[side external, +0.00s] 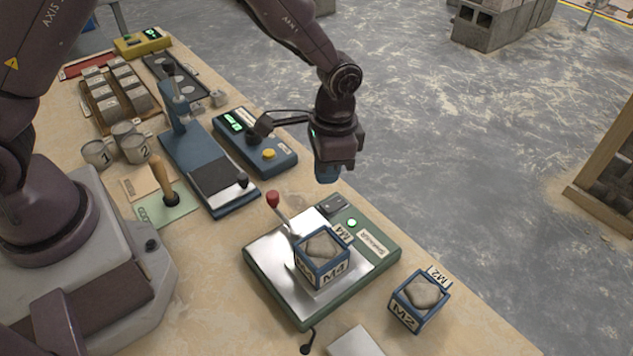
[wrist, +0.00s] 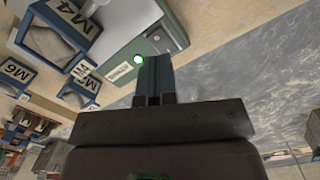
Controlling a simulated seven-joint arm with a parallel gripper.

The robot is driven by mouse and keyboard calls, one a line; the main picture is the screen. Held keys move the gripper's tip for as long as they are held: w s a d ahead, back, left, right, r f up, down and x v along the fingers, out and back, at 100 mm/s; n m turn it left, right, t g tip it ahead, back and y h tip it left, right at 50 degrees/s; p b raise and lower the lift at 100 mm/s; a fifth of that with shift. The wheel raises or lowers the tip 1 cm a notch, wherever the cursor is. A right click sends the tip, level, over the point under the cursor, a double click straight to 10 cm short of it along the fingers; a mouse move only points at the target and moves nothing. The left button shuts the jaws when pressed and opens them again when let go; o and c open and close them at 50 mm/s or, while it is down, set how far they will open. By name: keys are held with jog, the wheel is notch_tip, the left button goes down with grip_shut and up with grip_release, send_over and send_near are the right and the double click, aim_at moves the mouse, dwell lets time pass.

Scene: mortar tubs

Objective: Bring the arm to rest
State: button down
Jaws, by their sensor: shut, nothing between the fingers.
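My gripper (side external: 327,172) hangs in the air past the far end of the green-framed machine, near the table's edge, its fingers pointing down. In the wrist view its blue fingers (wrist: 154,78) are together with nothing between them. A blue-framed tub marked M4 (side external: 322,257) stands on the metal plate of the green machine (side external: 270,262), filled with a grey-beige mass. The M4 tub also shows at the upper left of the wrist view (wrist: 60,40). A second filled tub marked M2 (side external: 420,297) stands on the table, right of the machine.
A red-knobbed lever (side external: 273,199) rises from the machine, whose green lamp (side external: 352,223) is lit. A blue device with a display (side external: 255,145), a blue stand (side external: 195,160), metal cups (side external: 130,142) and a wooden-handled tool (side external: 163,180) stand leftward. Open floor lies beyond the table.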

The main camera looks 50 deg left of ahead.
jog(key=s+a+r+n+t, duration=0.2)
jog(key=s+a+r, duration=0.3)
jog(key=s+r, duration=0.4)
jog(key=s+a+r+n+t, duration=0.3)
jog(key=s+r, duration=0.7)
jog(key=r, duration=0.5)
jog(key=a+t, duration=0.1)
jog(key=a, duration=0.1)
jog(key=shift+a+r+t, duration=0.3)
jog(key=shift+a, duration=0.1)
